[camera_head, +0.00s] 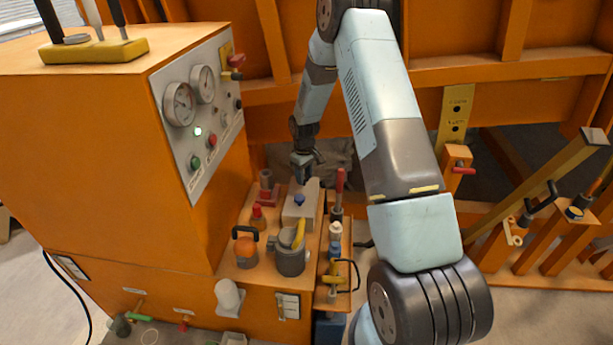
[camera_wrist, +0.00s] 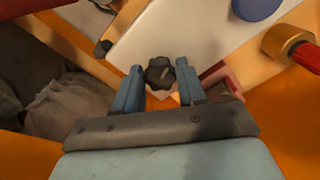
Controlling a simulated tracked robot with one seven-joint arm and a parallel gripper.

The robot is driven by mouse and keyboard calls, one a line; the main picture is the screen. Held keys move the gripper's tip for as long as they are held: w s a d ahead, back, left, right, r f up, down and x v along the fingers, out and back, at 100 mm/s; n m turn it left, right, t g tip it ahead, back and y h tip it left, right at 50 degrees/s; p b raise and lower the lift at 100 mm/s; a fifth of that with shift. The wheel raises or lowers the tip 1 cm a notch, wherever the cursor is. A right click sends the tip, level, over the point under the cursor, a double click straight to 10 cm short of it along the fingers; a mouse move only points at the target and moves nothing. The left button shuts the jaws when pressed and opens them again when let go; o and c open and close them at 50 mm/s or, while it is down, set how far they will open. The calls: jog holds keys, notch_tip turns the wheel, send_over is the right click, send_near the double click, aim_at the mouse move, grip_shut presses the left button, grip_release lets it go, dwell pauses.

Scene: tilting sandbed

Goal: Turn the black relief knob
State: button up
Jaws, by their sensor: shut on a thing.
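The black relief knob (camera_wrist: 159,76) is a small lobed knob at the end of a pale grey block (camera_wrist: 185,35) in the wrist view. My gripper (camera_wrist: 160,70) has one blue-grey finger on each side of it and is shut on it. In the head view my gripper (camera_head: 303,160) is at the far end of the grey block (camera_head: 298,214). The knob cannot be made out there. A blue knob (camera_head: 299,199) sits on top of the block, and it also shows in the wrist view (camera_wrist: 257,8).
A red-handled part with a brass collar (camera_wrist: 288,44) stands close by at the right in the wrist view. A grey cup (camera_head: 290,261) and a black-handled orange item (camera_head: 245,250) stand on the orange ledge. The orange cabinet (camera_head: 90,160) with gauges rises to the left.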

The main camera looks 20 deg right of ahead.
jog(key=shift+a, duration=0.35)
dwell(0.3)
jog(key=o, duration=0.8)
jog(key=shift+o, duration=1.2)
jog(key=shift+d, duration=0.15)
jog(key=shift+d+r, duration=0.1)
notch_tip(320, 180, up, 14)
jog(key=shift+f, duration=0.25)
